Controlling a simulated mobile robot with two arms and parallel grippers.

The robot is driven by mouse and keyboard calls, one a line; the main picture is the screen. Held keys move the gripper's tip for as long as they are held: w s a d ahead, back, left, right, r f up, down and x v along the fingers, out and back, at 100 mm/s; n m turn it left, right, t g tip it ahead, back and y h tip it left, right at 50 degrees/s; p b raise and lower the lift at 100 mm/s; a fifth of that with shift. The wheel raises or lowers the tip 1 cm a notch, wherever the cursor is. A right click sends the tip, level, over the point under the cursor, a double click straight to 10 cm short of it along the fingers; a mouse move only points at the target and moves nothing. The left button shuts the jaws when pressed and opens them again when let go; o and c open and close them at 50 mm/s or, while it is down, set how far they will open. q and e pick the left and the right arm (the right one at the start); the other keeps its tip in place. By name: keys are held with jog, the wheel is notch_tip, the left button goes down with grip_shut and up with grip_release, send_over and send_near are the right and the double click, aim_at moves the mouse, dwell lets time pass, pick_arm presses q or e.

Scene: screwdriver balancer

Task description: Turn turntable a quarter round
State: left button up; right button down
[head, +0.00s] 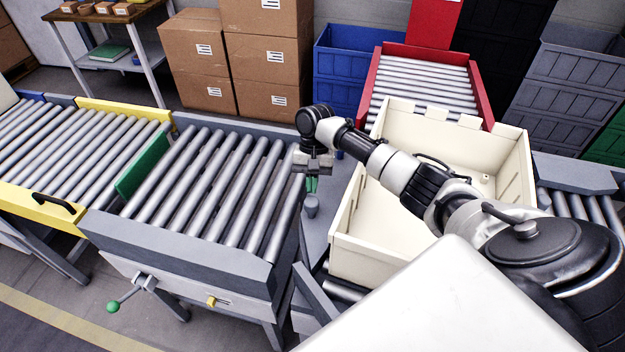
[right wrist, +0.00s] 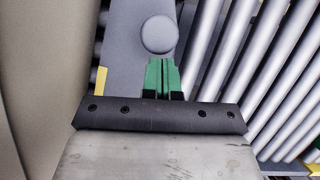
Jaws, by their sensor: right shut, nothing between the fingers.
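The grey plate (head: 315,240) beside the cream crate (head: 375,255) appears to be part of the turntable, though its full outline is hidden under the crate and my arm. A grey round-topped peg (head: 311,205) stands on this plate, and it also shows in the right wrist view (right wrist: 158,35). My right gripper (head: 312,185) points down close to the peg, with its green fingers (right wrist: 162,77) shut together and empty. In the wrist view the peg lies just beyond the fingertips; I cannot tell whether they touch. My left gripper is out of view.
A grey roller conveyor (head: 205,190) with a green-knobbed crank (head: 113,306) lies left of the plate. A yellow-edged roller section (head: 60,150) is farther left. A red-framed roller lane (head: 425,75) runs behind the crate. Cardboard boxes (head: 268,60) and blue bins (head: 340,70) stand at the back.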

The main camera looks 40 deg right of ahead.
aim_at(311, 203)
jog(key=shift+s+a+r+p, duration=0.1)
jog(key=shift+s+r+p, duration=0.1)
jog(key=shift+p, duration=0.15)
jog(key=s+a+n+p, duration=0.1)
jog(key=s+p, duration=0.1)
jog(key=p, duration=0.1)
jog(key=shift+a, duration=0.35)
jog(key=shift+s+a+p, duration=0.2)
jog(key=shift+s+p, duration=0.1)
jog(key=shift+p, duration=0.1)
jog(key=shift+s+a+f+n+h, duration=0.1)
jog(key=shift+s+f+n+h, duration=0.05)
jog(key=shift+n+h, duration=0.15)
